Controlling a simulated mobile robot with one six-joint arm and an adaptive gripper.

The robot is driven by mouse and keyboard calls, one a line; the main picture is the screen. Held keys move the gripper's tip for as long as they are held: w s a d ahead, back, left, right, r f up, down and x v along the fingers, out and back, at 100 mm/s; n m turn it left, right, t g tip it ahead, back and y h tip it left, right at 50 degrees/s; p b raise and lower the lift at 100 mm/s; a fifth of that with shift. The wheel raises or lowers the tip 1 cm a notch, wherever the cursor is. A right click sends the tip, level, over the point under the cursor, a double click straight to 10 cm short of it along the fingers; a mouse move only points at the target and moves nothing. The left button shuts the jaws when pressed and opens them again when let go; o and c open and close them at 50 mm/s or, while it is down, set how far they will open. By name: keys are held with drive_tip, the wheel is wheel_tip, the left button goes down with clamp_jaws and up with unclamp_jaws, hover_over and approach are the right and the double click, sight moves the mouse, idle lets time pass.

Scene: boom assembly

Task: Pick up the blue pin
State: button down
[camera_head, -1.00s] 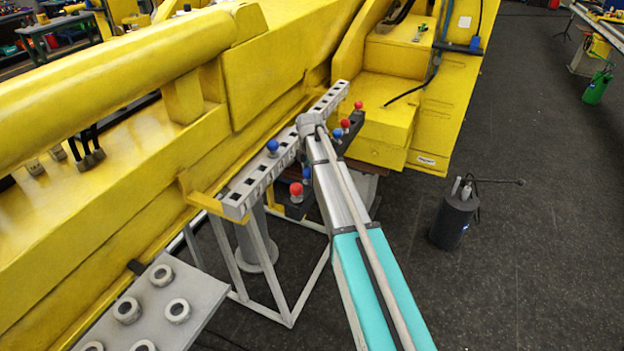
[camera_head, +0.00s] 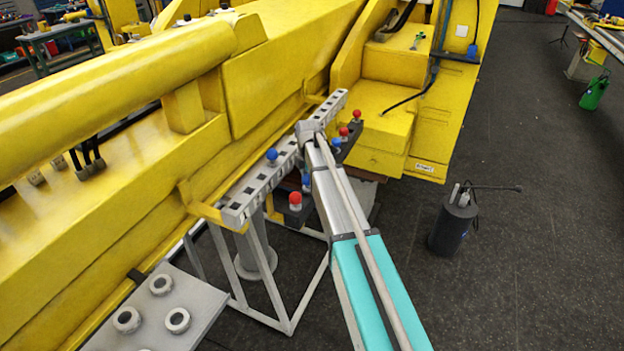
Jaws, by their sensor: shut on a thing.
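A blue pin (camera_head: 272,155) stands upright on the grey slotted rail (camera_head: 237,208) beside the yellow boom. A second blue pin (camera_head: 306,181) shows just left of my arm, near a red pin (camera_head: 295,198). A third blue pin (camera_head: 336,142) is right of my arm on a dark rack (camera_head: 349,138), with two red pins (camera_head: 343,131) close by. My arm reaches from the bottom of the picture to the rail. My gripper's fingers are hidden behind my arm, so what they hold does not show.
The yellow boom (camera_head: 110,235) fills the left side. A grey plate with rings (camera_head: 195,325) is at the lower left. A grey frame (camera_head: 285,322) stands under the rail. A dark canister (camera_head: 453,228) stands on the floor at right, with free floor around it.

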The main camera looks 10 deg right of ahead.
drive_tip(key=shift+r+p, duration=4.2)
drive_tip(key=shift+r, duration=0.25)
drive_tip(key=shift+r, duration=0.1)
wheel_tip(320, 180, up, 7)
drive_tip(key=p, duration=0.7)
drive_tip(key=shift+r, duration=0.15)
